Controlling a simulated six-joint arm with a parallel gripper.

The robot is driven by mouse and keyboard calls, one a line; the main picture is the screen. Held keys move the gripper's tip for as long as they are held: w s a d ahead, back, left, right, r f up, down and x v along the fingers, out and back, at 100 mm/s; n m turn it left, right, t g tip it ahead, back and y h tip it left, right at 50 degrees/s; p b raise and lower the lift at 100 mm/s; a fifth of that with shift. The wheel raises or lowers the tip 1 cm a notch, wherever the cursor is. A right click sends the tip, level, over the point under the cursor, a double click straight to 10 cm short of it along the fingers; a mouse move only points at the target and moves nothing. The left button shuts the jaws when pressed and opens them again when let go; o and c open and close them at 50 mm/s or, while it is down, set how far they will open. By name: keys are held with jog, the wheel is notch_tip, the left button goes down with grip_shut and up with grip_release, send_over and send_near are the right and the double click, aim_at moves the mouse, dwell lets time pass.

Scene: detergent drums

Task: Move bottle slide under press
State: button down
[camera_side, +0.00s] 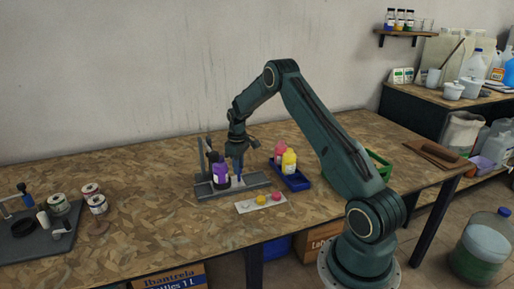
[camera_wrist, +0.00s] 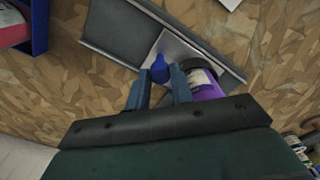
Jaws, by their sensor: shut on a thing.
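The press (camera_side: 204,160) stands on the wooden table, with a grey rail base (camera_side: 258,181) that also shows in the wrist view (camera_wrist: 125,28). A purple bottle (camera_side: 220,174) with a dark top stands upright at the press, towards the rail's left end. In the wrist view the bottle (camera_wrist: 206,88) is just right of my fingers. The slide's light grey plate (camera_wrist: 176,46) lies in the rail. My gripper (camera_side: 239,162) points down over the rail, right of the bottle. Its fingers (camera_wrist: 160,84) are shut on the blue slide handle (camera_wrist: 160,68). The handle's lower part is partly hidden.
A blue tray (camera_side: 292,181) with yellow and pink bottles (camera_side: 289,161) stands right of the press. A green crate (camera_side: 378,165) is behind my arm. Several tins (camera_side: 97,204) stand at left.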

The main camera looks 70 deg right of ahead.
jog(key=shift+w+r, duration=0.1)
jog(key=c, duration=1.2)
grip_release()
jog(key=shift+r, duration=0.1)
notch_tip(320, 180, up, 14)
jog(key=shift+f, duration=0.2)
